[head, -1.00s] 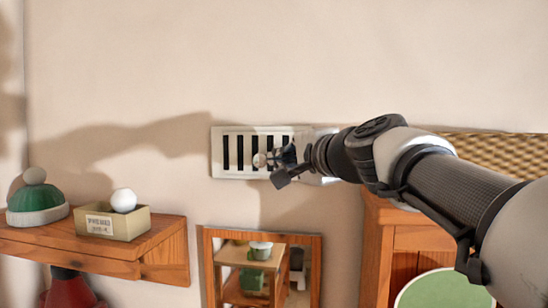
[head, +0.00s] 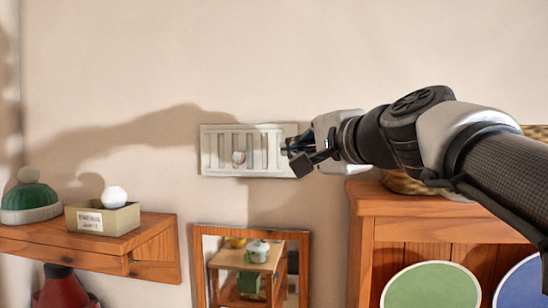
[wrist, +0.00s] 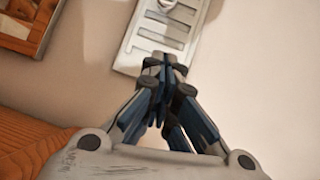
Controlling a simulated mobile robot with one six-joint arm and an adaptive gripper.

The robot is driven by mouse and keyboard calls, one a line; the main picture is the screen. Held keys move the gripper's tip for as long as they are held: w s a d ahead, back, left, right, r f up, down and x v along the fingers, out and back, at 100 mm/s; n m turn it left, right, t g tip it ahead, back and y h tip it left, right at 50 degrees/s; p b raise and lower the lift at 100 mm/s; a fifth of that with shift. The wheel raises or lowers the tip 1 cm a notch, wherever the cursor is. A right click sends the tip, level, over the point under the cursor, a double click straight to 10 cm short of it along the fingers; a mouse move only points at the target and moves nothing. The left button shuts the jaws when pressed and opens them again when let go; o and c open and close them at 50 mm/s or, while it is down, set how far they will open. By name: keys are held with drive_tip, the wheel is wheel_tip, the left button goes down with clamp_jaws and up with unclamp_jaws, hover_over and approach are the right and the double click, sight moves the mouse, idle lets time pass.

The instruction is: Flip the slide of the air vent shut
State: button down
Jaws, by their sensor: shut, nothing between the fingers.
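The white air vent (head: 216,172) is on the wall, left of my gripper. Its slots look light grey and filled, with only thin darker lines at their edges. A small round pale knob (head: 238,157) of the slide sits left of the vent's middle. My gripper (head: 292,152) is shut and empty at the vent's right end, apart from the knob; I cannot tell whether it touches the vent. In the wrist view the shut fingers (wrist: 165,66) overlap the near end of the vent (wrist: 133,55), and the knob (wrist: 168,3) shows at the top edge.
A shelf at left (head: 150,258) holds a green knit hat (head: 30,202) and a box (head: 88,219) with a white ball (head: 114,196). A framed mirror (head: 198,275) hangs below the vent. A wooden cabinet (head: 395,207) stands at right, under my arm. The wall above is clear.

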drive_tip(key=s+b, duration=0.1)
drive_tip(key=s, duration=0.4)
drive_tip(key=s+f+n+g+h+b, duration=0.25)
drive_tip(key=f+b, duration=0.55)
drive_tip(key=f, duration=1.2)
drive_tip(key=s+d+f+n+g+h+b, duration=0.1)
drive_tip(key=s+f+b, duration=0.4)
drive_tip(key=f, duration=1.1)
drive_tip(key=s+d+f+n+g+h+b, duration=0.2)
drive_tip(key=s+f, duration=0.7)
drive_tip(key=f, duration=0.7)
drive_tip(key=s+d+f+n+g+h+b, duration=0.1)
drive_tip(key=s+d+f+n+g+b, duration=0.2)
drive_tip(key=f, duration=1.4)
drive_tip(key=s+n+g+b, duration=0.2)
drive_tip(key=s+n+b, duration=0.1)
drive_tip(key=s+b, duration=0.2)
drive_tip(key=shift+d+b, duration=0.4)
drive_tip(key=shift+b, duration=0.7)
drive_tip(key=shift+f+h, duration=0.1)
drive_tip(key=shift+h, duration=0.15)
